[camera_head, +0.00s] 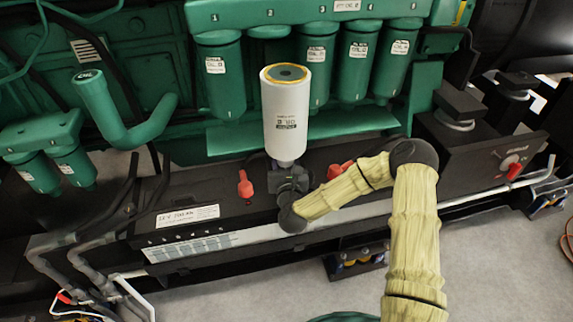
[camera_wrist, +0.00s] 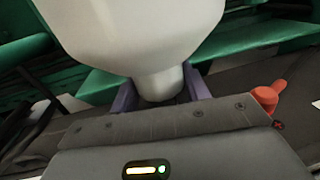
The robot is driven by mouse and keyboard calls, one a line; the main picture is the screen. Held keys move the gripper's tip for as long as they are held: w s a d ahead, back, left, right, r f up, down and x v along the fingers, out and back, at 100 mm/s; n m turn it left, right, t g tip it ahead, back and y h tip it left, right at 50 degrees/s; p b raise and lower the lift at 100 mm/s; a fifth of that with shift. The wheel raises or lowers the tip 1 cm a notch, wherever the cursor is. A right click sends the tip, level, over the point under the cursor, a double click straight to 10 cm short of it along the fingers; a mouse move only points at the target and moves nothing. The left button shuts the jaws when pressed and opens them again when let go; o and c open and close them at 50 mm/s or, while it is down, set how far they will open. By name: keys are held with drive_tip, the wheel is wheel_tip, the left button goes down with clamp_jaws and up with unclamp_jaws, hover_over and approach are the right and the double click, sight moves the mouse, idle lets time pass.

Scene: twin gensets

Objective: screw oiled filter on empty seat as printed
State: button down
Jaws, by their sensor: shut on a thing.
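My gripper (camera_head: 287,176) is shut on the lower end of a white oil filter (camera_head: 286,112). The filter stands upright with its ringed top, yellowish at the rim, facing up. It is in front of the green filter header (camera_head: 300,12), which carries printed seat numbers. Green filters (camera_head: 221,75) hang from several seats. The seat second from the left (camera_head: 268,32) shows no green filter below it, though the white filter hides part of that spot. In the wrist view, the white filter (camera_wrist: 140,35) fills the top, and its narrow end sits between the two purple-grey fingers (camera_wrist: 160,92).
Red handles (camera_head: 245,185) stand on the black ledge below the header. A green curved pipe (camera_head: 120,115) and smaller green filters (camera_head: 75,165) are at left. A black box with a red knob (camera_head: 510,163) is at right. Grey floor lies in front.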

drive_tip(key=shift+w+a+r+b, duration=0.1)
drive_tip(key=shift+w+a+b, duration=0.85)
drive_tip(key=shift+w, duration=2.15)
drive_tip(key=shift+w+a+r+b, duration=0.1)
drive_tip(key=shift+w+a+b, duration=0.8)
drive_tip(key=shift+w, duration=2.15)
drive_tip(key=shift+w+a+r+b, duration=0.1)
drive_tip(key=shift+w+a+b, duration=0.8)
drive_tip(key=shift+w, duration=2.55)
drive_tip(key=shift+r+b, duration=0.1)
drive_tip(key=shift+b, duration=1)
drive_tip(key=shift+r+b, duration=0.65)
drive_tip(key=shift+r, duration=0.35)
